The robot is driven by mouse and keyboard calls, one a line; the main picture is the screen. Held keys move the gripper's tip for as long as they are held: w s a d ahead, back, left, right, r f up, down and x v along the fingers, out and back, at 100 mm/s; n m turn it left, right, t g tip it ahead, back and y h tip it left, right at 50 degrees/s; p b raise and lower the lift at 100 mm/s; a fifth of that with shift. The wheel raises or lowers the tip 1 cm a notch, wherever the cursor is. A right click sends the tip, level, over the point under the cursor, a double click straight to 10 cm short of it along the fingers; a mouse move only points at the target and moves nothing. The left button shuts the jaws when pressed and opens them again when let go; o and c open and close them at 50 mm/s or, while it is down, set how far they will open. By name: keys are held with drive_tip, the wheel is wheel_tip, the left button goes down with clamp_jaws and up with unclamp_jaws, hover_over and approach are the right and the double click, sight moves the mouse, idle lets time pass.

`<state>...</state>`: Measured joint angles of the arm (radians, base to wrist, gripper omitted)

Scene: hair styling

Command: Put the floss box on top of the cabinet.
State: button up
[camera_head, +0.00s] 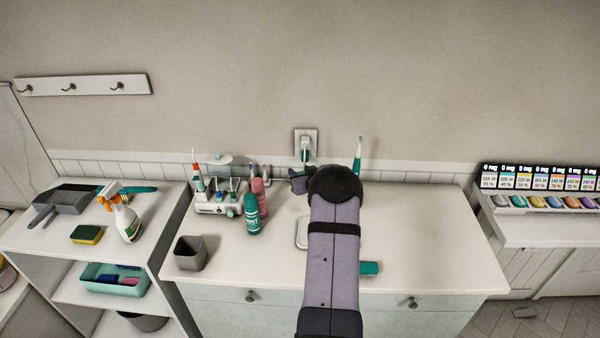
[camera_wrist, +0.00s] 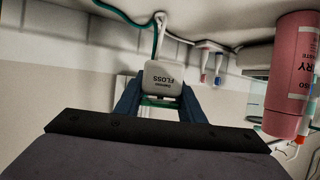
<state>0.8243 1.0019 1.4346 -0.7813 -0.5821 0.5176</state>
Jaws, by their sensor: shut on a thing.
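The floss box (camera_wrist: 163,77) is a small white box with dark lettering and shows upside down in the wrist view. My gripper (camera_wrist: 160,98) is shut on it, with one blue finger at each side. In the head view my gripper (camera_head: 297,180) is near the wall, over the back of the white cabinet (camera_head: 420,215). The floss box cannot be made out there. The cabinet top is pale and flat, with drawers below. I cannot tell the gap between box and top.
A pink bottle (camera_head: 259,192), a teal bottle (camera_head: 251,215) and a white organizer (camera_head: 215,200) stand left of my gripper. A grey cup (camera_head: 190,253) is at the front left. A teal toothbrush (camera_head: 358,153) stands at the back. The cabinet top's right side is clear.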

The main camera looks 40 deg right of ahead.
sight(301, 196)
drive_tip(key=shift+f, duration=0.15)
drive_tip(key=shift+f+b, duration=2.7)
drive_tip(key=shift+f, duration=0.5)
drive_tip(key=shift+f+b, duration=0.4)
drive_tip(key=shift+f, duration=0.1)
drive_tip(key=shift+s+a+f, duration=0.1)
drive_tip(key=shift+f, duration=0.2)
